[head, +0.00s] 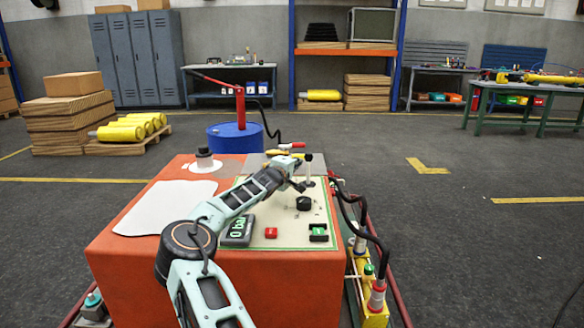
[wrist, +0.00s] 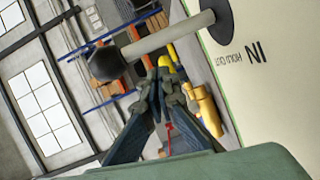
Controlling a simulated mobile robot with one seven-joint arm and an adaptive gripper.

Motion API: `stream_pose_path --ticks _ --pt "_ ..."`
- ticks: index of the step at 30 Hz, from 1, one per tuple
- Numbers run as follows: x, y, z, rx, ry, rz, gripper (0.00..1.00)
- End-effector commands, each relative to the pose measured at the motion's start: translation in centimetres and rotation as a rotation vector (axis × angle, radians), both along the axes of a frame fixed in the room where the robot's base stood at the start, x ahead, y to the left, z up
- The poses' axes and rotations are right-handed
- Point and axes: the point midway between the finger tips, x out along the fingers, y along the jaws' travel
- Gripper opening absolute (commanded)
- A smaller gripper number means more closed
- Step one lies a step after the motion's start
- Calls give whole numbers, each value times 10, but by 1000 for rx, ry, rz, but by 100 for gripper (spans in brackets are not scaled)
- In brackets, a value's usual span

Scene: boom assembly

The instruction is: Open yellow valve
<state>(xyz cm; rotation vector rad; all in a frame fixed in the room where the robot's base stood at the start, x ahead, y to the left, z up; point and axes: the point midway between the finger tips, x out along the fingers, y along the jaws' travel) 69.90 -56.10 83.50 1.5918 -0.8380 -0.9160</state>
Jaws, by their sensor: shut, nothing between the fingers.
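A small yellow part (head: 276,153), possibly the yellow valve's handle, shows at the back edge of the orange console, beside a red and white hose end (head: 291,145). Its lower part is hidden behind the panel. My gripper (head: 299,186) is over the control panel, close to the upright lever (head: 309,167) with a black knob. In the wrist view my fingertips (wrist: 167,82) meet, with nothing between them. The lever (wrist: 158,40) crosses above them in that picture; I cannot tell whether they touch. Yellow shapes (wrist: 205,110) lie beyond the fingers, too unclear to identify.
Black hoses (head: 375,240) and yellow cylinders (head: 376,312) run along the console's right side. A blue drum (head: 235,140) stands behind.

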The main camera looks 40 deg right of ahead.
Motion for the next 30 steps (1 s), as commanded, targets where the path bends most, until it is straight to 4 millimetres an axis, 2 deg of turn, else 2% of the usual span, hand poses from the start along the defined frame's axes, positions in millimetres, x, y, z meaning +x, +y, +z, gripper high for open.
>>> stream_pose_path --ticks 5,16,30 --pt "-8 12 -3 1 9 -3 0" --pt "-20 39 6 1 -1 -1 0" --pt "-23 44 7 0 0 -1 0"
